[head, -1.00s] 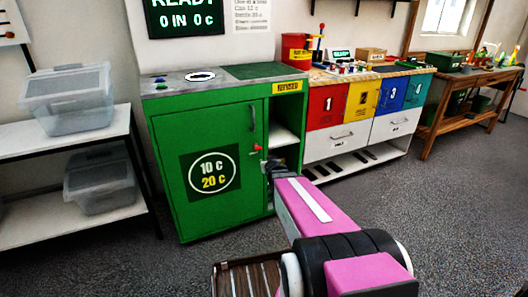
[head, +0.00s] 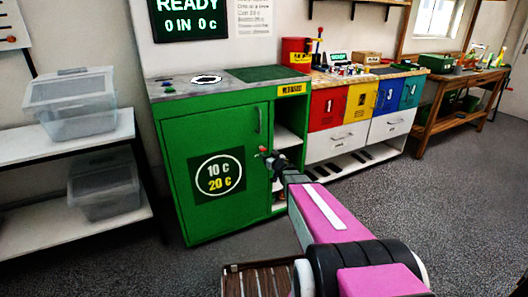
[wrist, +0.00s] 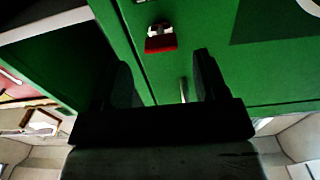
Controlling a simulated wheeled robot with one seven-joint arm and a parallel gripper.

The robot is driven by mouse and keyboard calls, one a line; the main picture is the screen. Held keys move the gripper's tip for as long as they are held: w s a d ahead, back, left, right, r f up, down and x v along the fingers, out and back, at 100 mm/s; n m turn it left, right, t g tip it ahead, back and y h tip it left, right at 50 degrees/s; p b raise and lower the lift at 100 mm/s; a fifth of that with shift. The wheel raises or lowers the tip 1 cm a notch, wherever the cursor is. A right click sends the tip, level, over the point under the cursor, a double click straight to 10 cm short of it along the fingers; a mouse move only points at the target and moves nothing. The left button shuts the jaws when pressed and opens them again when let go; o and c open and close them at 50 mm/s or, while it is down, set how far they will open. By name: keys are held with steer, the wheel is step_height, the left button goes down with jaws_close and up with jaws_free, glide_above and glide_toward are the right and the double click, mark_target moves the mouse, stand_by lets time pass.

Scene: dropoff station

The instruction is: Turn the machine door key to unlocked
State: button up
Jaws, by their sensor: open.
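The green machine (head: 190,135) has a closed-looking front door with "10 c 20 c" on it. A small red key (head: 262,149) sits near the door's right edge, below the door handle (head: 258,118). The wrist view, which looks inverted, shows the red key (wrist: 160,43) with a pale metal part behind it. My gripper (head: 268,157) is close to the key and partly overlaps it in the head view. In the wrist view my gripper (wrist: 163,68) is open and empty, the key lying just beyond the fingertips. I cannot tell the key's lock position.
An open shelf compartment (head: 288,137) is just right of the door. Coloured numbered lockers (head: 355,105) stand further right. A rack with clear bins (head: 72,105) is at the left. A brown slatted thing (head: 258,280) is low in front. The grey floor between is clear.

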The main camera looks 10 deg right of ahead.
mark_target(264, 149)
steer(key=x, duration=0.5)
steer(key=shift+w+a, duration=0.15)
steer(key=shift+w, duration=0.2)
steer(key=shift+c, duration=0.3)
steer(key=c, duration=0.9)
steer(key=shift+o, duration=0.2)
